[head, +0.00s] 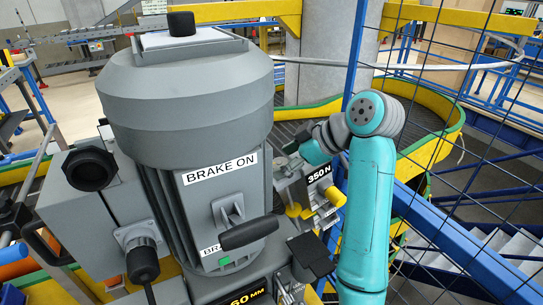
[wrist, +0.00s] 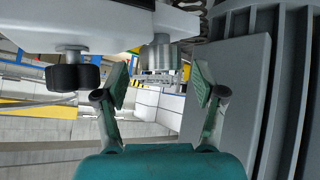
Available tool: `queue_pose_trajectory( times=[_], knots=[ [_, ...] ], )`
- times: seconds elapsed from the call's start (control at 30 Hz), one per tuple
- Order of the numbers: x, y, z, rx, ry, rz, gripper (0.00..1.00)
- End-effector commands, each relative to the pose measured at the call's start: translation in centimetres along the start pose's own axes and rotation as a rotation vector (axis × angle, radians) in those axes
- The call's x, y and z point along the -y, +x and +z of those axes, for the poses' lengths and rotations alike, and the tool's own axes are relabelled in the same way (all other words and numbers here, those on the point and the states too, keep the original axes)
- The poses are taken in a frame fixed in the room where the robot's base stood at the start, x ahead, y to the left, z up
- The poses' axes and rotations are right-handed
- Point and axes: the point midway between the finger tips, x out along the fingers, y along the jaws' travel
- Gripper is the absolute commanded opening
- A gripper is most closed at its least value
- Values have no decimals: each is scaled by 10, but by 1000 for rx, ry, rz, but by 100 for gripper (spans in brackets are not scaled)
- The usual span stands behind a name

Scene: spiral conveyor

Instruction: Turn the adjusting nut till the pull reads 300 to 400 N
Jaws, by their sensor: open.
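My gripper (head: 289,160) is beside the grey motor housing, its fingers small and partly hidden in the head view. In the wrist view my gripper (wrist: 160,82) is open, with nothing pinched between the pads. A round metal part (wrist: 162,54) with a toothed or ribbed lower rim appears between and beyond the fingertips, hanging under a pale body. It looks like the adjusting nut, but I cannot be sure. No separate pull scale can be made out.
The grey motor (head: 185,95) marked "BRAKE ON" stands close left of my gripper, with a black-handled lever (head: 248,233) in front. A dark knob (wrist: 73,76) hangs left of my fingers. Yellow parts (head: 335,197) jut out below. A blue mesh fence (head: 450,150) stands right.

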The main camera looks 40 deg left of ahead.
Motion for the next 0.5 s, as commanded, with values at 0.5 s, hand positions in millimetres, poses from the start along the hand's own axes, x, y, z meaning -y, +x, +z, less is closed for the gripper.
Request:
queue_pose_trajectory(
  times=[0.5],
  knots=[
    [2, 4, 5, 0, 0, 0, 50]
  ],
)
